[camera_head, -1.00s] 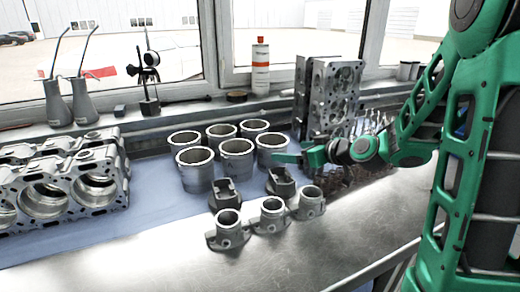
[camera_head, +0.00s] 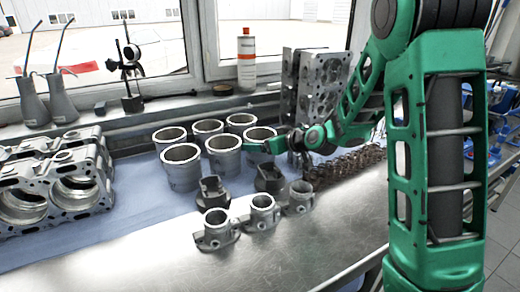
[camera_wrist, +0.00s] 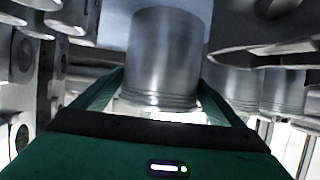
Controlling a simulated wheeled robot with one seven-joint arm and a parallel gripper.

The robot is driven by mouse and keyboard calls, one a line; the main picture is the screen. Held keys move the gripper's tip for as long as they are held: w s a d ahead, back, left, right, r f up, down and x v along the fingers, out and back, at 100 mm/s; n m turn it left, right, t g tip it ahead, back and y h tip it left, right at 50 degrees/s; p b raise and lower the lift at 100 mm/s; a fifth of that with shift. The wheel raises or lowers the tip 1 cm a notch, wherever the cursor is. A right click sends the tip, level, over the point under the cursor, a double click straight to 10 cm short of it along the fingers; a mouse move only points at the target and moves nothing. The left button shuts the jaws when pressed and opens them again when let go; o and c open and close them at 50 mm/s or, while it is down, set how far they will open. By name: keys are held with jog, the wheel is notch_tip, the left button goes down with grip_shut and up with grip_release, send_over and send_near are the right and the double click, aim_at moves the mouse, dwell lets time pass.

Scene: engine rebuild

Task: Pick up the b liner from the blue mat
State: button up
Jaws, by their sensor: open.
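Several grey cylinder liners stand upright in two rows on the blue mat (camera_head: 139,188). In the head view the front row holds a left liner (camera_head: 181,168), a middle liner (camera_head: 223,160) and a right liner (camera_head: 258,134). No lettering shows which is the b liner. My gripper (camera_head: 262,147) is open beside the right front liner and covers part of it. In the wrist view one liner (camera_wrist: 165,55) stands between the two open fingers (camera_wrist: 160,102), its ringed end toward my palm. Contact with the fingers cannot be told.
Dark brackets (camera_head: 213,193) and several flanged grey housings (camera_head: 216,229) stand in front of the liners. An engine block (camera_head: 60,185) is at left. A cylinder head (camera_head: 318,85) stands upright behind my gripper. Springs (camera_head: 350,163) lie to its right. The front bench metal (camera_head: 220,270) is bare.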

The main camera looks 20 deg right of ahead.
jog(key=shift+w+a+f, duration=0.2)
jog(key=shift+w+f, duration=0.05)
jog(key=shift+w, duration=0.15)
